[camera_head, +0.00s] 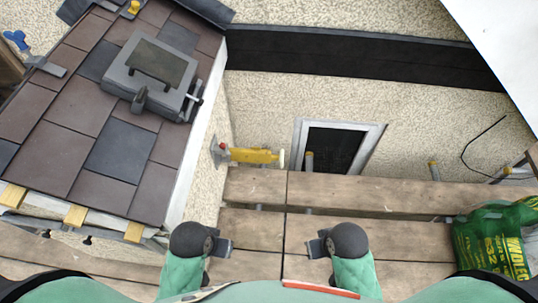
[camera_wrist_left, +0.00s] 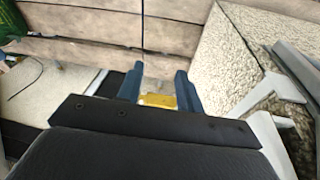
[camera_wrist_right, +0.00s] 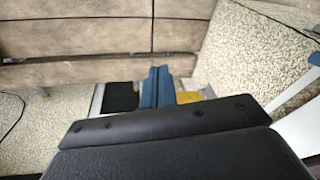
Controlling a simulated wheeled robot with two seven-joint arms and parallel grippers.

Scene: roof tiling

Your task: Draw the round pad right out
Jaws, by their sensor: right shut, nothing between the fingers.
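A yellow cylindrical tool (camera_head: 250,155) lies level beside the wall below the tiled roof, just beyond the planks. A pale round disc (camera_head: 281,159) is at its right end. I cannot tell whether this disc is the round pad. My left gripper (camera_head: 228,246) is open and empty over the planks; a yellow piece (camera_wrist_left: 158,100) shows beyond its fingers in the left wrist view. My right gripper (camera_head: 315,246) is shut and empty, right of the left one.
The tiled roof (camera_head: 118,155) with a grey skylight (camera_head: 150,75) stands at left. A framed window (camera_head: 333,150) is in the wall ahead. A green sack (camera_head: 495,243) lies at right on the plank platform (camera_head: 380,195). The planks between grippers and sack are clear.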

